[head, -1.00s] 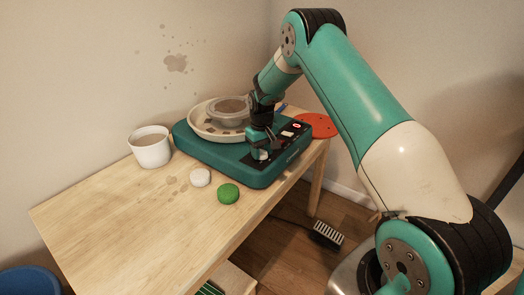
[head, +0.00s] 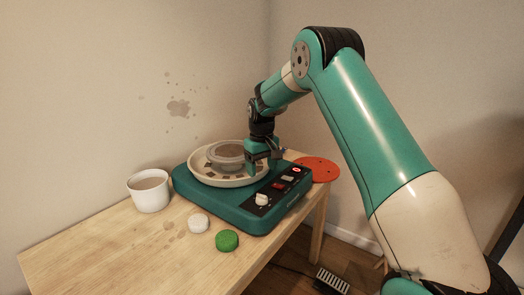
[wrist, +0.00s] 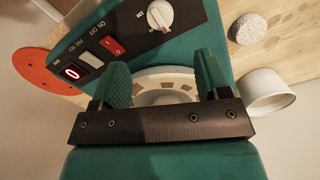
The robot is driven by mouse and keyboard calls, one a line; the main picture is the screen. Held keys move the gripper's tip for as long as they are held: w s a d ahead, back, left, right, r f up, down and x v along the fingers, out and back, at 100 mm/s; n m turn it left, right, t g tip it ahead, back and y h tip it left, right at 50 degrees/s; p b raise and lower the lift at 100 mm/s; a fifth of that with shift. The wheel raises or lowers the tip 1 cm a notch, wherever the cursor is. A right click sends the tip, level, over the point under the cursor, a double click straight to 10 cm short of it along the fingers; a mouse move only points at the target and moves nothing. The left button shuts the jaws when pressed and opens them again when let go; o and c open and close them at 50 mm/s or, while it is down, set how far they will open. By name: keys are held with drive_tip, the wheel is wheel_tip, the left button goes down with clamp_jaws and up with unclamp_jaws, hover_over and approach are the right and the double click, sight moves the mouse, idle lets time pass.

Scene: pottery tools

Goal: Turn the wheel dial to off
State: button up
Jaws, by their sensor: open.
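The pottery wheel (head: 232,212) is a teal box on the table with a round pan (head: 204,176) on top. Its white dial (head: 261,199) sits at the near end of the black control panel. The dial also shows at the top edge of the wrist view (wrist: 160,15); I cannot read its setting with certainty. My gripper (head: 266,168) is open and empty, above the wheel between pan and panel, apart from the dial. In the wrist view its two teal fingers (wrist: 163,72) stand spread with the pan behind them.
A white cup (head: 149,194), a pale lump (head: 198,223), a green lump (head: 227,241) and a red disc (head: 318,170) lie around. The table's front left is clear.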

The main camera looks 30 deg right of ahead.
wheel_tip(320, 180, up, 6)
drive_tip(key=shift+r, duration=0.2)
idle(0.5)
